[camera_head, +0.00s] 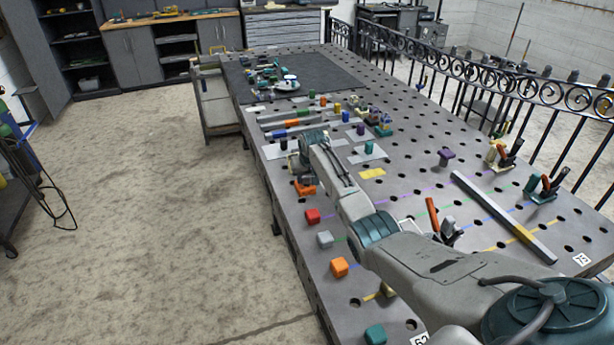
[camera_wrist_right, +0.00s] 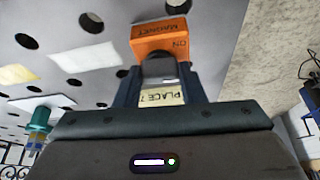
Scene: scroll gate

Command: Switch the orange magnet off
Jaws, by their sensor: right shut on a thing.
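The orange magnet (camera_head: 305,189) sits on the perforated table near its left edge. In the right wrist view the orange magnet (camera_wrist_right: 160,39) shows the words MAGNET and ON, upside down. A dark grey knob (camera_wrist_right: 159,70) is on its near side. My right gripper (camera_wrist_right: 160,84) is shut on this knob, with one finger on each side. In the head view my right gripper (camera_head: 299,176) reaches down to the magnet, and the arm hides part of it. My left gripper is not in view.
Red (camera_head: 312,216), grey (camera_head: 325,239) and orange (camera_head: 339,267) blocks line the table's left edge. A long grey bar (camera_head: 502,216) lies at right, near toggle clamps (camera_head: 543,187). A cream label reading PLACE 7 (camera_wrist_right: 163,97) shows between my fingers. Small parts crowd the table behind the gripper.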

